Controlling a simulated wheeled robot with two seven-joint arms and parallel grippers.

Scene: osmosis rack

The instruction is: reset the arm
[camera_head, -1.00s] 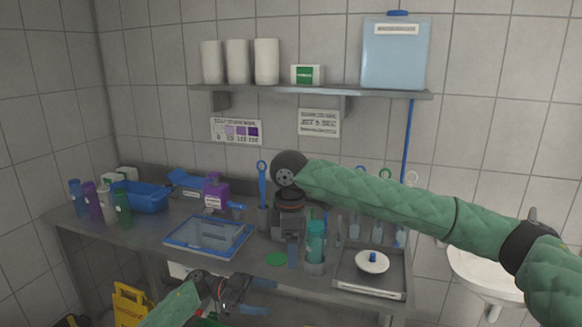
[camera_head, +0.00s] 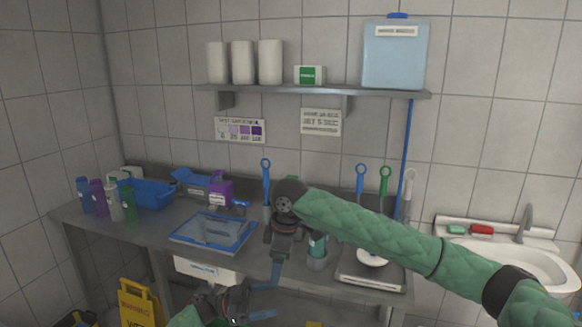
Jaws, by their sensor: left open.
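My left gripper (camera_head: 266,300) is low in the head view, in front of the bench's front edge. Its two blue fingers point right and stand apart, with nothing between them. My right arm comes in from the right in a green padded sleeve and bends down at a dark wrist joint. My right gripper (camera_head: 277,268) hangs below that wrist over the bench, between the blue-framed tray (camera_head: 213,232) and the teal bottle (camera_head: 318,244). Its fingers are small and seen edge-on, so I cannot tell their opening. I see nothing held in it.
The steel bench (camera_head: 150,228) carries a blue bin (camera_head: 147,194), several bottles at the left and a metal tray (camera_head: 372,278) at the right. A wall shelf (camera_head: 320,91) hangs above. A yellow floor sign (camera_head: 139,303) stands at lower left. A sink (camera_head: 520,265) is at right.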

